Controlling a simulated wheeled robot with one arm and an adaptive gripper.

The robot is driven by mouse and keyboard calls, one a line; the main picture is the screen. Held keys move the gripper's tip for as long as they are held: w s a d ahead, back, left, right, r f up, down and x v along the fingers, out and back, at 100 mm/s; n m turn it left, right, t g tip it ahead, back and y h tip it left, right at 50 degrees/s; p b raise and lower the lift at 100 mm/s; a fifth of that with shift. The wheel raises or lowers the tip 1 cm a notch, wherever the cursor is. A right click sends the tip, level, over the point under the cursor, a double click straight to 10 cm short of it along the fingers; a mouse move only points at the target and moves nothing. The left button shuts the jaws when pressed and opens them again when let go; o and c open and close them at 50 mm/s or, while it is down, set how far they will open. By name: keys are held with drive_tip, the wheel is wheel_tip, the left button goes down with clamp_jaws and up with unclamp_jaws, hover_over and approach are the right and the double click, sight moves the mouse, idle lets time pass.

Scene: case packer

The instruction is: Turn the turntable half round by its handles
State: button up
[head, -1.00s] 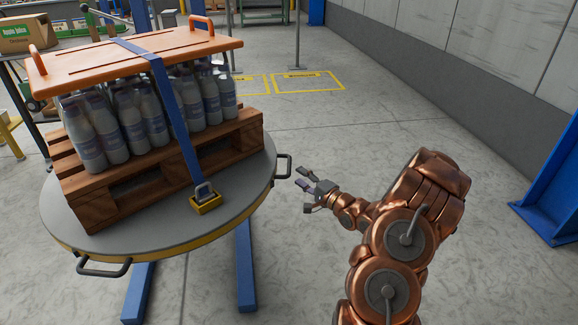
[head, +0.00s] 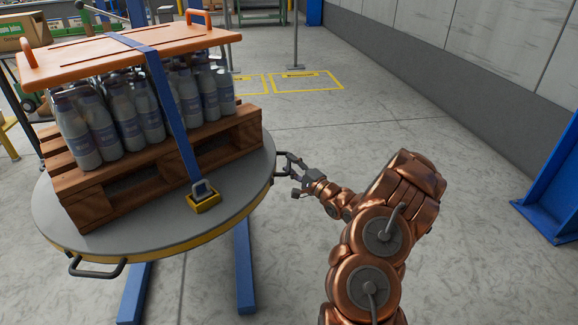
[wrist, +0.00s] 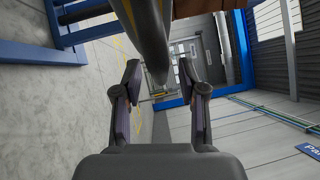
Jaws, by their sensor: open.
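The turntable (head: 150,238) is a round grey plate with a yellow rim on blue legs. Its dark front handle (head: 97,268) sticks out at the lower left. A second handle (head: 279,158) is at its right edge. My gripper (head: 289,168) is at this right handle, fingers towards it. In the wrist view my gripper (wrist: 159,72) is open, and a dark grey bar (wrist: 151,38), apparently the handle, reaches between the fingers. Contact cannot be told.
A wooden pallet (head: 150,178) with several bottles (head: 105,130) stands on the turntable under an orange cover (head: 130,52). A blue strap (head: 168,105) runs to a yellow anchor (head: 203,200). A blue post (head: 560,185) is at right. Floor (head: 470,250) right of my arm is clear.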

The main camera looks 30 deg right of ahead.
drive_tip(key=shift+w+a+r, duration=0.1)
drive_tip(key=shift+w+a, duration=0.05)
drive_tip(key=shift+w, duration=0.4)
clamp_jaws()
idle(0.5)
